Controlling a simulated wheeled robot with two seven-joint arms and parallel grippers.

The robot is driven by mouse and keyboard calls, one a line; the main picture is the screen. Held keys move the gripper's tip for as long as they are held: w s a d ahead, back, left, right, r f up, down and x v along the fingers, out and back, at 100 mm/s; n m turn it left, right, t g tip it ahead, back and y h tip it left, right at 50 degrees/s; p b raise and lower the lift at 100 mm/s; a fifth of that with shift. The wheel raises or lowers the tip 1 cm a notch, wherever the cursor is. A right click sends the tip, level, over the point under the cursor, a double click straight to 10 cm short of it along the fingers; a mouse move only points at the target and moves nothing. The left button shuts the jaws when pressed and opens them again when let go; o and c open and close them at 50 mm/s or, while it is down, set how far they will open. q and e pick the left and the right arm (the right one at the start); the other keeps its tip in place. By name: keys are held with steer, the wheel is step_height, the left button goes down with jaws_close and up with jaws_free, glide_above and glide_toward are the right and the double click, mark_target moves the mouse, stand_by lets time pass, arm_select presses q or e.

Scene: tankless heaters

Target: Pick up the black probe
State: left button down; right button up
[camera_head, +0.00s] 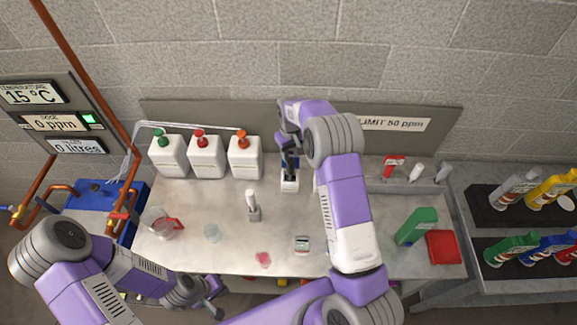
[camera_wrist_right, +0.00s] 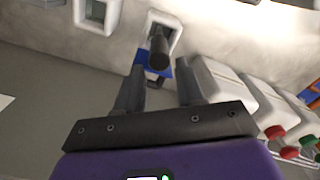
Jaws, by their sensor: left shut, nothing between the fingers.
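The black probe (camera_wrist_right: 158,48) shows as a dark rounded cylinder standing in a white holder (camera_wrist_right: 166,28) in the right wrist view. My right gripper (camera_wrist_right: 160,66) is open, with its two fingertips on either side of the probe's line and a gap on both sides. I cannot tell how far the fingertips are from it in depth. In the head view, my right gripper (camera_head: 289,160) is just above the white holder (camera_head: 289,184) and hides most of the probe. My left gripper (camera_head: 213,306) is shut and empty, low at the table's front edge.
Three white jugs (camera_head: 206,157) stand at the back left. A green bottle (camera_head: 417,226) and red box (camera_head: 442,247) are at right.

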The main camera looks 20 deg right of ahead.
mark_target(291, 160)
step_height(291, 160, down, 6)
steer(key=b, duration=0.2)
steer(key=shift+w+d+f+b, duration=0.1)
steer(key=shift+w+f+b, duration=0.05)
steer(key=shift+b, duration=0.15)
steer(key=shift+w, duration=0.15)
jaws_close()
